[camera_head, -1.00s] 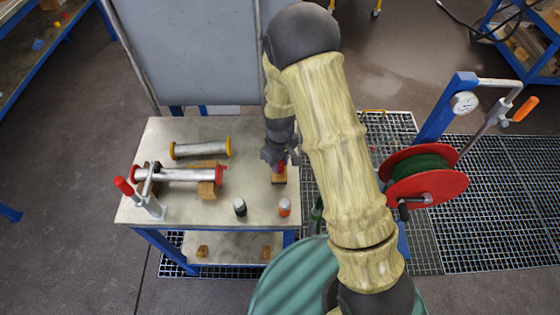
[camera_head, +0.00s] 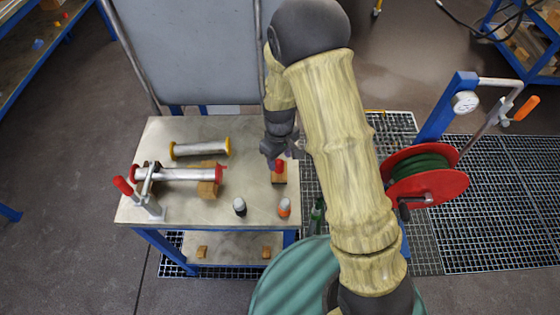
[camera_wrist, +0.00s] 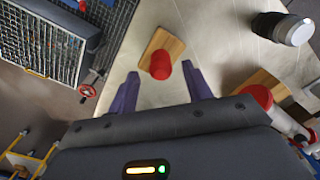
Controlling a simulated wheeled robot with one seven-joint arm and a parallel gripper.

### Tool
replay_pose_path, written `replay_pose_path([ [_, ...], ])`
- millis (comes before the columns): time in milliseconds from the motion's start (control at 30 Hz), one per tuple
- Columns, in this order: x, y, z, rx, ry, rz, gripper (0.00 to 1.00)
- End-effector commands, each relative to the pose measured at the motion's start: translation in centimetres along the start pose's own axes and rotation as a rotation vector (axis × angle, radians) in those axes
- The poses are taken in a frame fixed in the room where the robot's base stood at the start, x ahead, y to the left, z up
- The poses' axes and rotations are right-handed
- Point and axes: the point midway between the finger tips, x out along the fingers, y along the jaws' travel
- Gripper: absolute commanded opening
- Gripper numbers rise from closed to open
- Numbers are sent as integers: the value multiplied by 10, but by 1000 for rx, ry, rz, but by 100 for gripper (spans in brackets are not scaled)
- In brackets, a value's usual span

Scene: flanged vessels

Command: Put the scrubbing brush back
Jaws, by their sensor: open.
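A red rounded piece (camera_head: 278,166) stands on a flat wooden block (camera_head: 279,179) at the right side of the steel bench (camera_head: 225,212). It may be the scrubbing brush or its handle; bristles do not show. In the wrist view the red piece (camera_wrist: 161,65) stands upright on the wooden block (camera_wrist: 168,44). My gripper (camera_head: 275,157) is just above and behind it in the head view. In the wrist view my gripper (camera_wrist: 157,75) is open, its two purple fingers apart on either side of the red piece, and I see nothing held.
A yellow-flanged tube (camera_head: 200,148) and a red-flanged tube (camera_head: 182,174) lie at the left of the bench, with a red-handled clamp (camera_head: 145,196). A red hose reel (camera_head: 450,185) is right of my arm.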

Motion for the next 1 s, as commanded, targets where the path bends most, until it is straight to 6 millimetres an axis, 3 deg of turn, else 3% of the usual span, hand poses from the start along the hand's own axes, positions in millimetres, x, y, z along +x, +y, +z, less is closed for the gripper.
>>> replay_pose_path([
  [500,-86,0,-1,1,3,1,50],
  [1000,-94,0,0,0,-1,0,50],
])
